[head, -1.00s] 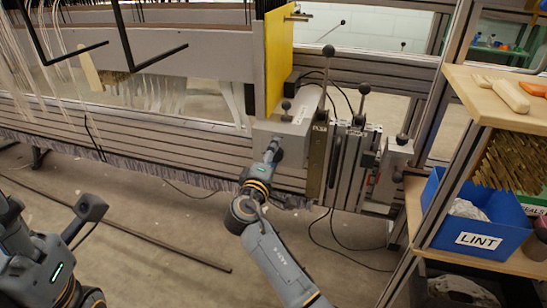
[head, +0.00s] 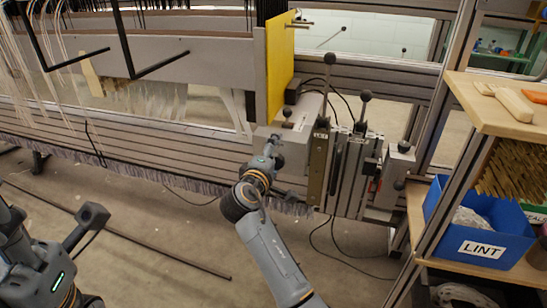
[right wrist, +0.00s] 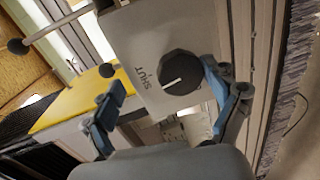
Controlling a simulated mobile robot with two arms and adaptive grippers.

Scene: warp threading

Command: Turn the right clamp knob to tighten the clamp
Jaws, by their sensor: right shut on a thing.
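The clamp knob (right wrist: 180,72) is a round, dark knob with a white pointer line, on a light grey housing (right wrist: 148,32). The word SHUT is printed beside it. My right gripper (head: 270,150) is at the front of this grey housing (head: 293,128); it hides the knob in the head view. In the right wrist view my right gripper (right wrist: 163,76) has its fingers on either side of the knob. The right finger lies against the knob's edge; contact of the left finger is hard to judge.
A yellow panel (head: 281,65) stands above the housing. Ball-topped levers (head: 364,95) rise to the right. A shelf (head: 500,110) with a blue LINT bin (head: 480,225) stands at the right. The floor in front is mostly clear, with a long bar on it.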

